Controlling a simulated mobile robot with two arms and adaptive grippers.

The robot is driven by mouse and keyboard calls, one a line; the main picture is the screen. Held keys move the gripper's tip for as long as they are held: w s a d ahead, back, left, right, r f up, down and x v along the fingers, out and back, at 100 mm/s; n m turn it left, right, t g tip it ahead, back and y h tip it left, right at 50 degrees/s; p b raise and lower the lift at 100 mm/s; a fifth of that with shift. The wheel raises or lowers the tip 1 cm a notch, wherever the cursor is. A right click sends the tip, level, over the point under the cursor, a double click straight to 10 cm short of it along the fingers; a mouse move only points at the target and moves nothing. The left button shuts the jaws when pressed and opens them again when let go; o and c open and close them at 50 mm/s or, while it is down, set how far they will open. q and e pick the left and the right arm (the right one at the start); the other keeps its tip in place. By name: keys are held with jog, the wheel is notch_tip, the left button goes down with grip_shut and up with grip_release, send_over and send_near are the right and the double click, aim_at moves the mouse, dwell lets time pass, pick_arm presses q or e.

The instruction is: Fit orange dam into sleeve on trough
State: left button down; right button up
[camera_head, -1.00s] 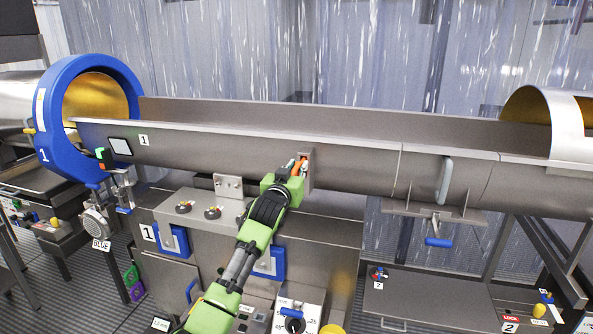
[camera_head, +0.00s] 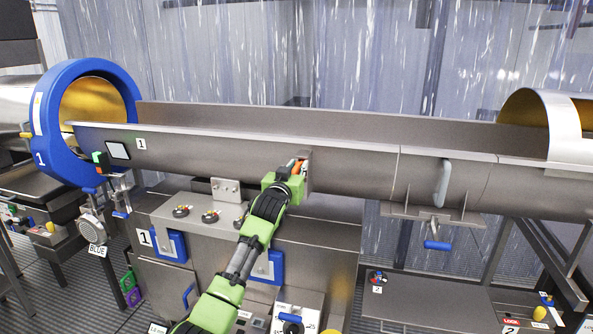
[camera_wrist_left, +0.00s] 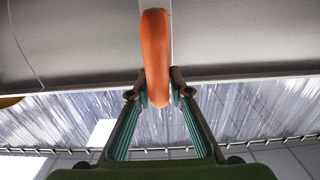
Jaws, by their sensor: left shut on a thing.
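The orange dam (camera_head: 299,168) is at the front side of the long grey trough (camera_head: 230,148), by a small metal sleeve (camera_head: 306,158) on the trough wall. My left gripper (camera_head: 293,174) is shut on the dam. In the left wrist view the dam (camera_wrist_left: 155,55) stands lengthwise between the two fingertips of my left gripper (camera_wrist_left: 158,90), against the trough's grey surface. How deep the dam sits in the sleeve is hidden by the gripper and cannot be told. My right gripper is not in view.
A blue drum ring (camera_head: 60,125) stands at the trough's left end, and a metal drum (camera_head: 540,115) at its right. A grey cabinet with knobs (camera_head: 211,216) is below the trough. A blue-handled clamp (camera_head: 437,245) hangs under the trough's right part.

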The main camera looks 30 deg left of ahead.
pick_arm(q)
jog(key=shift+r+b+x, duration=0.2)
jog(key=shift+b+x, duration=0.25)
jog(key=shift+x, duration=0.5)
jog(key=c, duration=1.8)
grip_release()
jog(key=shift+o, duration=0.2)
jog(key=shift+f, duration=0.3)
jog(key=shift+s+d, duration=0.1)
jog(key=shift+s, duration=0.25)
jog(key=v, duration=1.1)
jog(key=shift+s+r, duration=0.25)
